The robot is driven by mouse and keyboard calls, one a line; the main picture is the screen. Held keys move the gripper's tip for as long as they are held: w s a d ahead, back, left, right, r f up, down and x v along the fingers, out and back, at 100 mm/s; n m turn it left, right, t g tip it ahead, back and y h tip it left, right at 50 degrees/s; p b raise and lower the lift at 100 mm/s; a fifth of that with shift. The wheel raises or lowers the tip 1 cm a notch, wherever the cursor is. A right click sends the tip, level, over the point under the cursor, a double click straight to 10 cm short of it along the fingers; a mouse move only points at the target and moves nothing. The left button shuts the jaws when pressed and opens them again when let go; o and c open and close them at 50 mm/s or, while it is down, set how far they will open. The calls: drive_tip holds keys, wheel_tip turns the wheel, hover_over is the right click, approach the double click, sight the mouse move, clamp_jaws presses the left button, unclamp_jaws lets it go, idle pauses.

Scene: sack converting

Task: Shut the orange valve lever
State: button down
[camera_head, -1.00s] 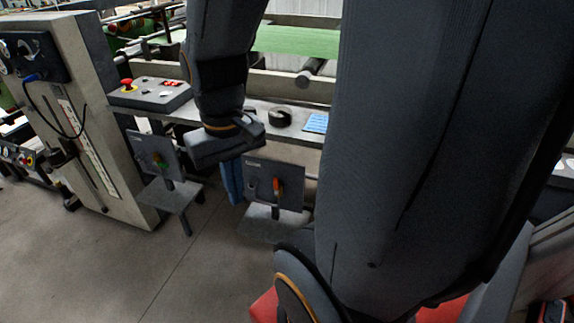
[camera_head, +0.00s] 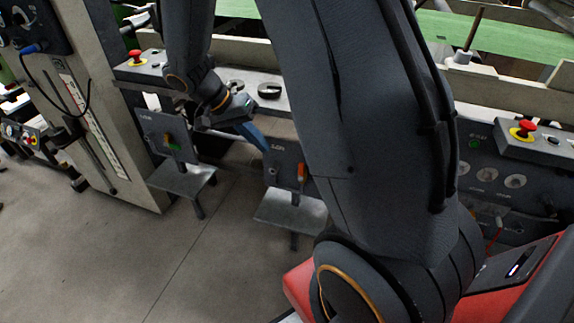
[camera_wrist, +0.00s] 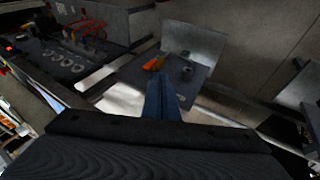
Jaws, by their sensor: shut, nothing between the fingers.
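The orange valve lever (camera_head: 301,173) sits on a dark grey upright panel (camera_head: 283,183) in the head view, standing roughly vertical. The wrist view also shows the orange lever (camera_wrist: 154,64) on its panel (camera_wrist: 187,88), just left of the blue fingertips. My gripper (camera_head: 264,146) has blue fingers, shut and empty, pointing down and right toward the upper part of the panel. In the wrist view my gripper (camera_wrist: 164,82) reaches over the panel face beside the lever. Whether it touches the panel or lever I cannot tell.
A second panel with a green lever (camera_head: 173,146) stands to the left. A grey shelf plate (camera_head: 290,210) juts out below the orange lever's panel. A box with a red button (camera_head: 136,57) and a bench with a black ring (camera_head: 270,90) lie behind. Open floor is in front.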

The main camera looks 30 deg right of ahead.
sight(301, 169)
drive_tip(key=s+d+f+m+h, duration=0.1)
drive_tip(key=d+f, duration=0.7)
drive_tip(key=f, duration=0.2)
drive_tip(key=shift+s, duration=0.2)
drive_tip(key=shift+w+a+t+b, duration=0.1)
drive_tip(key=shift+a+t+b, duration=0.1)
drive_tip(key=shift+t+b, duration=0.15)
